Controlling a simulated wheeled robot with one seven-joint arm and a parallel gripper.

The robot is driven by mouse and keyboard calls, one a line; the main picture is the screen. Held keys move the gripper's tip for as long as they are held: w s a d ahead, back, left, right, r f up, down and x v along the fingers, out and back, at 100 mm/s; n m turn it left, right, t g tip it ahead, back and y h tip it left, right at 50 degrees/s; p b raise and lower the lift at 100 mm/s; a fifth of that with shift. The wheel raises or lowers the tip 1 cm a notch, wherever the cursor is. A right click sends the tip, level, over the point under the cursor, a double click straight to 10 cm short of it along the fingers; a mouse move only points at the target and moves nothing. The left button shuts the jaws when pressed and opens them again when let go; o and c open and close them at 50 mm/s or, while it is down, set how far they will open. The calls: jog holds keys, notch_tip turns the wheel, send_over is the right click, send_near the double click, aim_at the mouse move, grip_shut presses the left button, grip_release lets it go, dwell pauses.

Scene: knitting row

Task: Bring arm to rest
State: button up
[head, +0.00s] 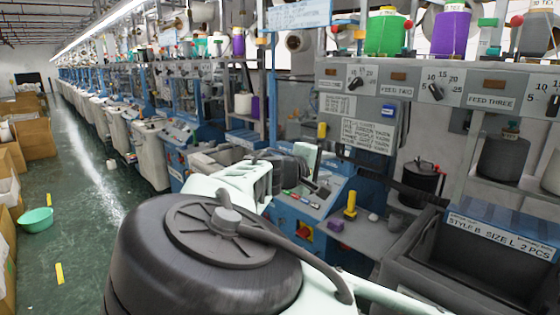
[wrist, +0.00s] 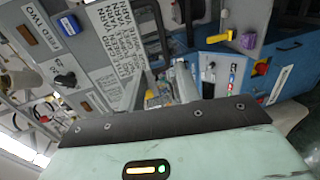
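My arm reaches forward from the lower middle of the head view, toward the knitting machine's blue control panel (head: 305,205). My gripper (head: 315,171) is at its far end, in front of the panel and partly hidden by my own arm. In the wrist view, the two pale fingers of my gripper (wrist: 162,80) stand apart, with a gap between them. No held thing shows between the fingers. The panel with its buttons (wrist: 209,70) lies beyond the fingers. I cannot tell the exact distance to the panel.
A grey shelf holds a yellow-handled tool (head: 350,206) and a purple block (head: 336,225). A grey bin (head: 430,275) labelled STYLE B stands at the right. A feed panel with knobs (head: 355,83) is above. The green aisle floor at left has a teal basin (head: 36,219) and cartons (head: 36,138).

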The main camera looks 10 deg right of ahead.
jog(key=s+d+f+m+g+y+b, duration=0.1)
jog(key=s+d+f+g+y, duration=0.15)
jog(key=f, duration=0.45)
jog(key=s+d+f+m+g+y+b, duration=0.1)
jog(key=s+d+f+g+b, duration=0.2)
jog(key=f, duration=0.5)
jog(key=s+a+f+g+y, duration=0.2)
jog(key=s+a+f+y, duration=0.1)
jog(key=s+f, duration=0.4)
jog(key=s+a+r+n+y+b, duration=0.1)
jog(key=s+a+y+b, duration=0.1)
jog(key=s, duration=0.7)
jog(key=s+a+r+n+g+y+b, duration=0.1)
jog(key=s+a+y+b, duration=0.1)
jog(key=s+a, duration=0.3)
jog(key=s+a+r+n+y+b, duration=0.1)
jog(key=s+a+y+b, duration=0.1)
jog(key=s, duration=1.1)
jog(key=shift+a+r+y+b, duration=0.35)
jog(key=shift+a+y, duration=0.2)
jog(key=shift+a, duration=0.6)
jog(key=shift+o, duration=0.5)
